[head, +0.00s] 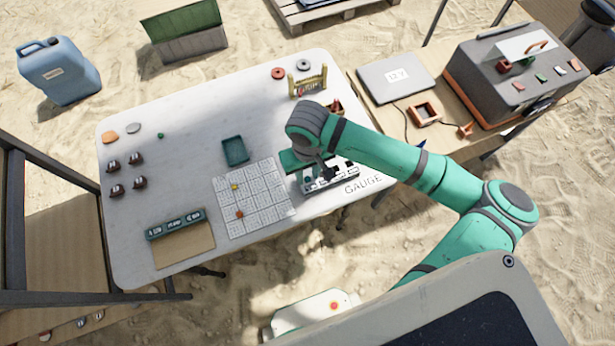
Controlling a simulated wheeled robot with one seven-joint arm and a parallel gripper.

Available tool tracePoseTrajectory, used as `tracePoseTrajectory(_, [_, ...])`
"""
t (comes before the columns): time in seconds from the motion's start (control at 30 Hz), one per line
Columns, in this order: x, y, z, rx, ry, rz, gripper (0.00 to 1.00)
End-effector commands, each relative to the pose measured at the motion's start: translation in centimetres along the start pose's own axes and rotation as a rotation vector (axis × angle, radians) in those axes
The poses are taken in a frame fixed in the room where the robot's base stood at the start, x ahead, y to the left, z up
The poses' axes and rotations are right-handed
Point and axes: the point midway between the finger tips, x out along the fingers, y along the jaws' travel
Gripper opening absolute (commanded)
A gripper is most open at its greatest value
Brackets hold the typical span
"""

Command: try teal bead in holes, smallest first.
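A small teal-green dot (161,135), which looks like a bead, lies on the white table near its left side, far from my arm. The gauge (345,172), a pale block with dark openings, lies at the table's right front by the printed word GAUGE. Its holes are too small and too covered to tell apart. My gripper (327,173) points down over the gauge, partly hidden by my arm. I cannot tell whether its fingers are open, shut or holding anything, or whether they touch the gauge.
A gridded sheet (262,215) with a yellow and an orange bit lies left of the gauge. A teal tray (235,151) stands behind it. Several dark domed pieces (116,190) and a labelled teal rack (175,224) are further left. The table's back middle is clear.

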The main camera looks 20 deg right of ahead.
Motion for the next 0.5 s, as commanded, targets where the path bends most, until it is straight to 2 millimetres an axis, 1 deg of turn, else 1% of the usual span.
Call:
tracePoseTrajectory(0.1, [-0.01,0.01,0.01,0.0,0.0,0.0,0.27])
tracePoseTrajectory(0.13, [-0.01,0.0,0.01,0.0,0.0,0.0,0.22])
tracePoseTrajectory(0.17, [-0.01,0.0,0.01,0.0,0.0,0.0,0.15])
tracePoseTrajectory(0.2, [-0.01,0.0,0.01,-0.001,0.0,0.0,0.05])
tracePoseTrajectory(0.37, [-0.01,0.01,0.01,-0.001,0.0,0.001,0.04])
tracePoseTrajectory(0.4, [-0.01,0.01,0.01,-0.001,0.0,0.001,0.01])
tracePoseTrajectory(0.5, [-0.2,0.02,0.0,-0.001,0.0,0.001,0.0])
